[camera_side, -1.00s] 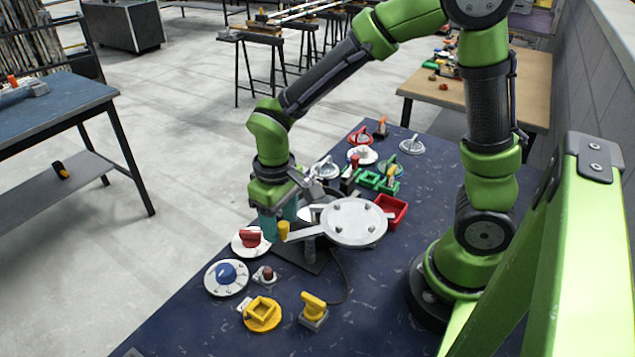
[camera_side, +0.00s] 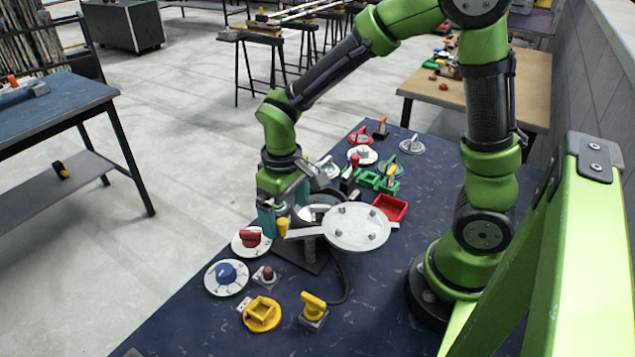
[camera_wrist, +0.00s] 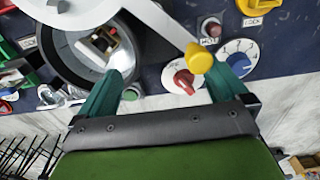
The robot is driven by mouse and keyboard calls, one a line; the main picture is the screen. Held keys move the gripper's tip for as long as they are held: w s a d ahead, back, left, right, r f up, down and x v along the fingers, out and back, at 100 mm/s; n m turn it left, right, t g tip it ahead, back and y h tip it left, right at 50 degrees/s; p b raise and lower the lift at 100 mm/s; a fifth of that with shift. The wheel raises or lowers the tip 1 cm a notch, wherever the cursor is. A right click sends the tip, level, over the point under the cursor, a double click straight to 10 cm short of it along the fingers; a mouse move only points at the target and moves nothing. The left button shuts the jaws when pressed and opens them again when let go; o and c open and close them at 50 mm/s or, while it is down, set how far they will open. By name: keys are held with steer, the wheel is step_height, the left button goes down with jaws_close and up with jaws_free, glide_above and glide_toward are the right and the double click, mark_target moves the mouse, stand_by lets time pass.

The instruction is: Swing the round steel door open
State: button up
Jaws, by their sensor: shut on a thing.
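The round steel door (camera_side: 357,228) is a pale disc with several bolts, swung partly aside from its dark round housing (camera_side: 320,208). A flat arm runs left from the door to a yellow knob (camera_side: 282,227). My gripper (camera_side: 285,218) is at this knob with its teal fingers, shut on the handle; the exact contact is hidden. In the wrist view the yellow knob (camera_wrist: 200,58) shows between the fingertips, nearer the right one. The door (camera_wrist: 75,8) is cut off at the top left there, and the housing's open mouth (camera_wrist: 62,60) shows a small brown and white object inside.
A red knob on a white disc (camera_side: 250,240), a blue dial (camera_side: 227,277) and yellow fixtures (camera_side: 262,313) stand in front on the blue table. A red tray (camera_side: 390,207) and green parts (camera_side: 378,182) lie behind the door. The table's front right is clear.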

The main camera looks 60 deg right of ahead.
steer(key=d, duration=0.1)
steer(key=s+d, duration=0.1)
steer(key=d, duration=0.1)
steer(key=shift+d, duration=0.3)
stand_by(0.5)
steer(key=shift+o, duration=0.3)
steer(key=shift+a, duration=0.1)
steer(key=shift+c, duration=0.6)
steer(key=shift+r, duration=3.15)
steer(key=c, duration=0.8)
steer(key=shift+w+r, duration=0.1)
steer(key=shift+r, duration=0.75)
steer(key=shift+a, duration=0.1)
